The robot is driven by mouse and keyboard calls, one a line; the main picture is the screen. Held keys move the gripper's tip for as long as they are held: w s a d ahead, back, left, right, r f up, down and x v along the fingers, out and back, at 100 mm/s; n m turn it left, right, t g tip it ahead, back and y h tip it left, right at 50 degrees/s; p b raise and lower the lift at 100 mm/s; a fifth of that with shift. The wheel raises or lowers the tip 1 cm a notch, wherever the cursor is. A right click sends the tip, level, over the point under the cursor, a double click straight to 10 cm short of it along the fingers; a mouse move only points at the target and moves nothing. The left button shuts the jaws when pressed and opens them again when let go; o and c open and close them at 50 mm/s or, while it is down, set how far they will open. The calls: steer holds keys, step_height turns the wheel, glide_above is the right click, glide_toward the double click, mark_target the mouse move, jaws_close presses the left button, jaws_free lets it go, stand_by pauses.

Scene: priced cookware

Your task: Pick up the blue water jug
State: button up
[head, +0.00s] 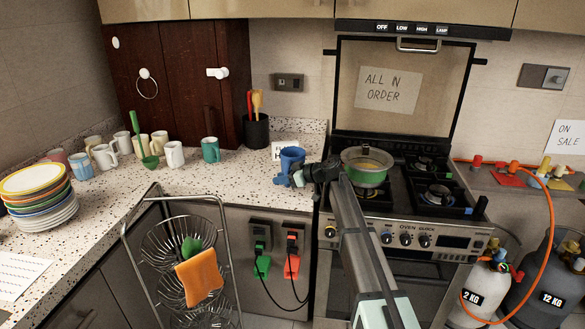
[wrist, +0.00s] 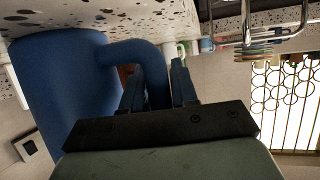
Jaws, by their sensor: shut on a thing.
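The blue water jug (head: 291,158) is near the counter's right end, left of the stove, in the head view. My gripper (head: 297,178) is at its front right side. In the wrist view the jug's blue body (wrist: 58,92) fills the left side, and its curved handle (wrist: 157,72) runs between the two fingers of my gripper (wrist: 158,88). The fingers are shut on the handle. The jug's underside is hidden, and I cannot tell whether it touches the counter.
A black utensil pot (head: 256,132) stands behind the jug, and a white card (head: 277,151) is beside it. A green pan (head: 366,168) sits on the stove to the right. Several mugs, a teal one (head: 210,150) nearest, stand to the left. The counter (head: 225,178) has free room.

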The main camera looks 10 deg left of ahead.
jaws_close()
step_height(320, 180, up, 10)
stand_by(0.7)
steer(key=shift+r, duration=0.1)
